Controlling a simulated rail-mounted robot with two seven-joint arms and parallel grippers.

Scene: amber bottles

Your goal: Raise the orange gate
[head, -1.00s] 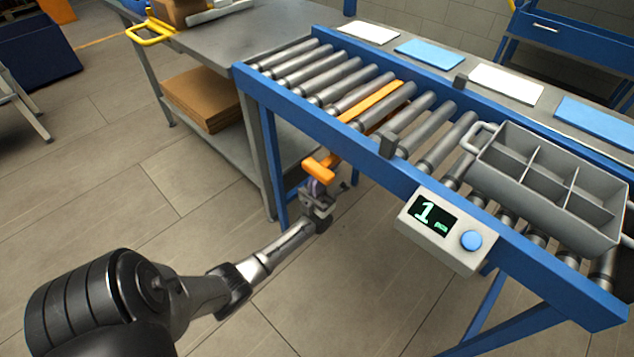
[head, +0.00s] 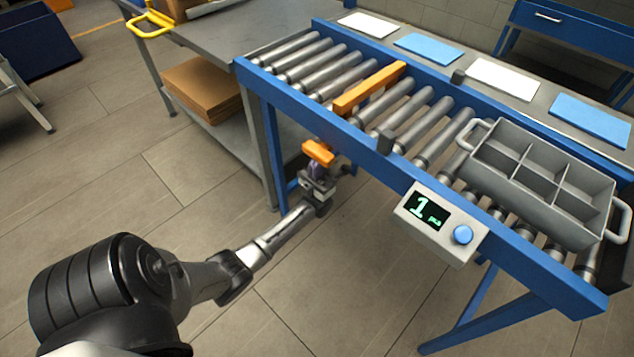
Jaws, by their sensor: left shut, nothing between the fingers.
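The orange gate (head: 370,87) is a bar lying across the conveyor, and it stands up above the rollers. Its orange handle (head: 319,152) shows outside the blue side rail, below the gate. My left gripper (head: 318,176) is at the handle, just below it, and its jaws are shut with nothing visible between them. The fingertips are partly hidden by the handle, and I cannot tell whether they touch it. My right gripper is not in view.
A grey divided crate (head: 545,185) sits on the rollers at the right. A counter box (head: 440,222) reading 1 hangs on the blue front rail (head: 345,142). Blue and white cards lie along the far side. A grey table with cardboard (head: 203,90) on its lower shelf adjoins at the left.

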